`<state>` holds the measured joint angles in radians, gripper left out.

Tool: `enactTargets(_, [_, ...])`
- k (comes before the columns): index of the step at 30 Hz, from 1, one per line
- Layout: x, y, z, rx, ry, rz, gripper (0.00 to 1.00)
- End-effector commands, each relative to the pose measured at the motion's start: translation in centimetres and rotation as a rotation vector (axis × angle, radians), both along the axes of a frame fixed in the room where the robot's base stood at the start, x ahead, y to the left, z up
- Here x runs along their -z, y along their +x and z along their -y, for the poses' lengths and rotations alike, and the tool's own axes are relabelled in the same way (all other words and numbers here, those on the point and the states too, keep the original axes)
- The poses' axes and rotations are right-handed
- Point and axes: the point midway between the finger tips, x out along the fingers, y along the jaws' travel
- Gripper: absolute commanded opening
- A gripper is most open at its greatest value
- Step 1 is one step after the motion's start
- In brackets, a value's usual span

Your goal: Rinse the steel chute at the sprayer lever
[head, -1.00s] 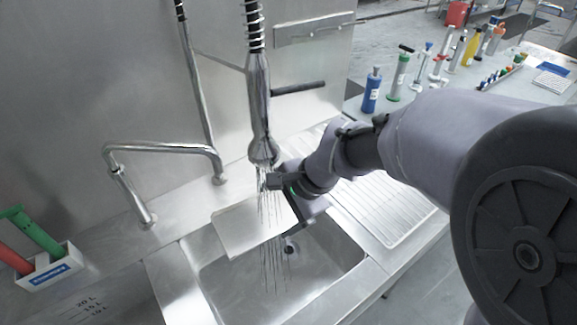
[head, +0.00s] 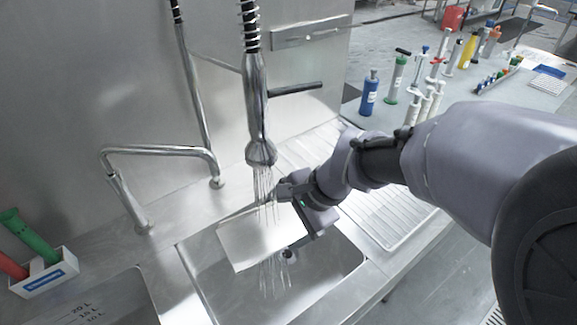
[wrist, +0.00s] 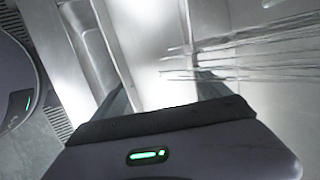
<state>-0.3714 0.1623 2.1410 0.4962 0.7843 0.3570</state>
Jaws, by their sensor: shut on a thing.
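The steel chute (head: 250,240) is a flat, pale metal piece held tilted over the sink basin. My gripper (head: 287,205) is shut on its right end. The sprayer (head: 259,110) hangs above on a coiled spring, with its dark lever (head: 295,89) sticking out to the right. Water streams (head: 265,188) fall from the sprayer head onto the chute and show below it in the basin. In the wrist view the chute (wrist: 155,50) lies bright beyond the fingers, and water streaks cross at the right.
The sink basin (head: 330,274) is below, with a ribbed drainboard (head: 390,215) to the right. A swivel faucet (head: 160,150) stands at the left. A white holder (head: 45,276) with red and green tools is at far left. Several bottles, including a blue one (head: 369,95), stand on the right bench.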

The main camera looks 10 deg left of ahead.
Motion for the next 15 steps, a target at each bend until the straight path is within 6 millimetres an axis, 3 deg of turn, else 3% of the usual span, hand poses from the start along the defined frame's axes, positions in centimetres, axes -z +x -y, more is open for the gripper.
enactTargets(15, [0.0, -1.1, 5.2, 0.001, 0.0, 0.0, 0.25])
